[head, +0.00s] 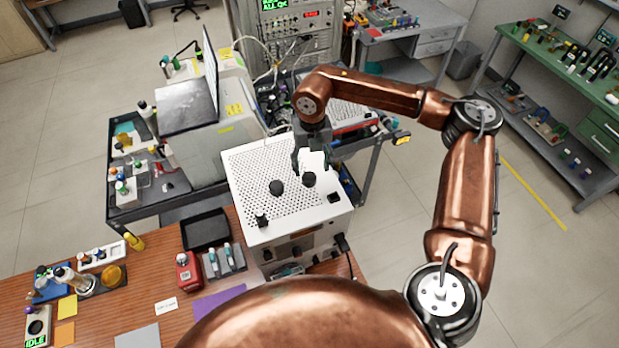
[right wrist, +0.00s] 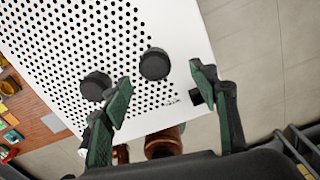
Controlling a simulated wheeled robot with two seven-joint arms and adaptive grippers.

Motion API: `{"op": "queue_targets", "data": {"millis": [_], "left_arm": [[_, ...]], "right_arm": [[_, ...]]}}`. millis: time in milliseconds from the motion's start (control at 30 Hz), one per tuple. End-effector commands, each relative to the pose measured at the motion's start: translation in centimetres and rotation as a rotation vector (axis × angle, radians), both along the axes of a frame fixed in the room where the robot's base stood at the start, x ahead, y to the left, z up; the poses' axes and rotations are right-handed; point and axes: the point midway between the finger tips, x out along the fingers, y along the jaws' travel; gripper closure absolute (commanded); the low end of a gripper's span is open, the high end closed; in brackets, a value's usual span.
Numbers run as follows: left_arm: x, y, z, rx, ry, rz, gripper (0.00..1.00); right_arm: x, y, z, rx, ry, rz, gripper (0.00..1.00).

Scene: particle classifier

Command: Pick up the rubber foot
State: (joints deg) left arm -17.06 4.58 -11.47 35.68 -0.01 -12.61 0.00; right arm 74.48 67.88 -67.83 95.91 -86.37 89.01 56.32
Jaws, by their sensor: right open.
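Two round black rubber pieces stand on top of the white perforated box (head: 245,165), one to the left (head: 276,187) and one to the right (head: 309,179). I cannot tell which one the task names. My right gripper (head: 312,167) is above the box, close to the right-hand piece. In the right wrist view, the open green-padded fingers of this gripper (right wrist: 160,78) stand apart, with one round black piece (right wrist: 155,64) showing between them. The other round piece (right wrist: 95,86) lies outside the left finger. Neither is held. My left gripper is out of view.
Small dark blocks sit on the box near its front-left (head: 261,220) and right (head: 334,197) corners. A black tray (head: 205,230) and a red device (head: 188,272) are on the wooden table to the left. A laptop (head: 190,103) stands behind left.

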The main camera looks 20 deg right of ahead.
Motion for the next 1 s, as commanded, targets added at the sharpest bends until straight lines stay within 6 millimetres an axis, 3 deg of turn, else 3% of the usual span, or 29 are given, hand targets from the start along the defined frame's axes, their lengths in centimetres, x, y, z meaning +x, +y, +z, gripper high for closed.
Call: {"op": "queue_targets", "data": {"millis": [200, 333, 633, 1000], "left_arm": [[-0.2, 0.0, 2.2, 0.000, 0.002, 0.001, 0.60], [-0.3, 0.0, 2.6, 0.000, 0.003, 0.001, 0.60], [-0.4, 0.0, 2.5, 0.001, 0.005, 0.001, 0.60], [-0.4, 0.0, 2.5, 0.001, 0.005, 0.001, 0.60]], "right_arm": [[0.1, 0.7, -2.6, 0.001, 0.004, 0.002, 0.45], [0.1, 0.5, -4.3, 0.000, 0.002, -0.001, 0.45], [0.1, 0.4, -5.0, 0.000, 0.000, -0.003, 0.45], [0.1, 0.4, -5.0, 0.001, 0.000, -0.004, 0.70]]}}
